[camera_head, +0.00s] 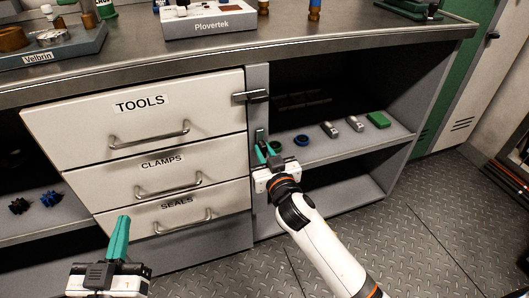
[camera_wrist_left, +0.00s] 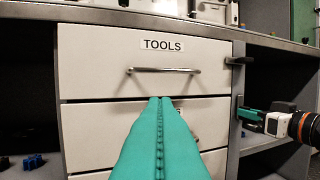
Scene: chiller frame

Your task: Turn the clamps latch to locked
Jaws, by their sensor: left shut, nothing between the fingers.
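The CLAMPS drawer (camera_head: 160,173) is the middle of three white drawers and looks closed. Its latch (camera_head: 260,136) seems to be the small dark upright piece on the grey post to its right, partly hidden by my right gripper. My right gripper (camera_head: 266,147) is at that post, its teal fingertips close to the latch; I cannot tell whether they touch it or how far apart they are. My left gripper (camera_head: 122,220) is shut and empty in front of the drawers. In the left wrist view its fingers (camera_wrist_left: 160,100) cover part of the CLAMPS label.
The TOOLS drawer (camera_head: 180,118) is above, its latch (camera_head: 250,96) lying horizontally across the drawer's edge. The SEALS drawer (camera_head: 190,213) is below. Open shelves to the right hold small parts and a green block (camera_head: 378,120). The worktop (camera_head: 300,50) overhangs everything.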

